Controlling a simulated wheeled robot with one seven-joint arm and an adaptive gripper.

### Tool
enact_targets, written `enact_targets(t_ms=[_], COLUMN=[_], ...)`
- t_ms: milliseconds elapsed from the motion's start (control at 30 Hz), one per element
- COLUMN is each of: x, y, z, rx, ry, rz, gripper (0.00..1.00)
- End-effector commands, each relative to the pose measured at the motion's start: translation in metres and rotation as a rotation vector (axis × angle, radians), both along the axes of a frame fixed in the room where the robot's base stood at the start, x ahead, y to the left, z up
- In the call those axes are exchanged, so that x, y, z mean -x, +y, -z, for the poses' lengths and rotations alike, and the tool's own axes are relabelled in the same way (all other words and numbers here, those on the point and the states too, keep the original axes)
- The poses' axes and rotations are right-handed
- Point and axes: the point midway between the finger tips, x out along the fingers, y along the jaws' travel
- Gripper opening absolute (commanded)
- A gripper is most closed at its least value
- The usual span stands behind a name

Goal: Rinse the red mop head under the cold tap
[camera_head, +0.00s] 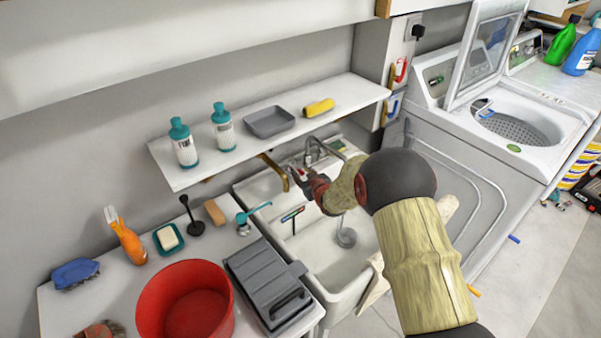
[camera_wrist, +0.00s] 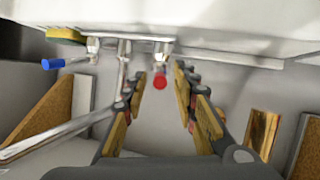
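The white sink (camera_head: 335,265) stands at the centre, with a grey curved spout (camera_head: 322,146) at its back. In the wrist view, a blue-handled tap (camera_wrist: 53,63) sits at the left, and a red tap knob (camera_wrist: 160,80) lies between my fingers. My gripper (camera_wrist: 160,85) is open at the back of the sink, with one finger on each side of the red knob. I cannot tell whether either finger touches it. In the head view my gripper (camera_head: 308,184) is partly hidden by my own arm. I cannot make out a red mop head for certain.
A red bucket (camera_head: 160,315) and a grey case (camera_head: 265,280) stand on the left counter. A shelf (camera_head: 350,92) with bottles, a tray and a yellow sponge (camera_head: 319,107) hangs above the sink. An open washing machine (camera_head: 520,130) stands to the right.

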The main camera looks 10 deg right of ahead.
Motion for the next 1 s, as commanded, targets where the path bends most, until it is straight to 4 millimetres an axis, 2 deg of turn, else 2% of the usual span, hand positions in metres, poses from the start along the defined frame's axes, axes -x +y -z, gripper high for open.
enact_targets(t_ms=[300,500,700,1000], x=[0.053,0.078,0.090,0.091], y=[-0.007,-0.012,-0.013,-0.013], z=[-0.023,-0.033,-0.037,-0.037], rx=[0.001,0.000,0.001,0.001], ry=[0.000,0.000,0.000,0.001], rz=[0.000,0.001,0.000,-0.001], gripper=[0.29,0.29,0.29,0.29])
